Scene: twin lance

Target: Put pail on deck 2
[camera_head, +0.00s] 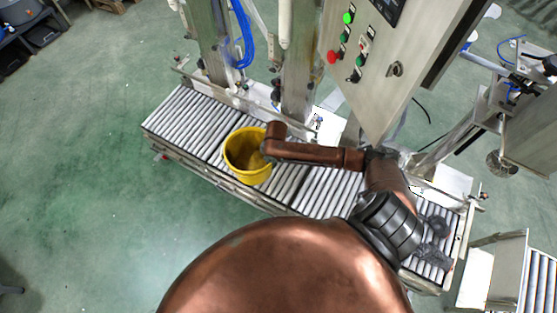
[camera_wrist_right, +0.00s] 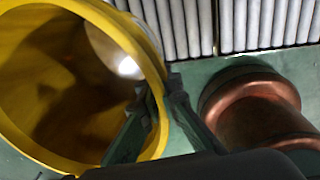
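A yellow pail (camera_head: 237,160) shows in the head view over the front part of the roller conveyor, overlapping its front rail. In the right wrist view the pail (camera_wrist_right: 88,10) fills the left side, mouth towards the camera, with green floor beside it. My right gripper (camera_wrist_right: 157,82) has one finger inside the pail and one outside, closed on its rim. In the head view the right gripper (camera_head: 266,153) is at the pail's right rim, mostly hidden by the wrist. The conveyor has a left roller section (camera_head: 188,118) and a middle one (camera_head: 320,190); no deck number is readable. My left gripper is out of view.
A control cabinet (camera_head: 375,75) with coloured buttons and metal posts (camera_head: 298,75) stand behind the conveyor. Blue hoses (camera_head: 241,40) hang at a post. Another roller stand (camera_head: 540,285) is at the lower right. The floor (camera_head: 110,230) at the left is clear.

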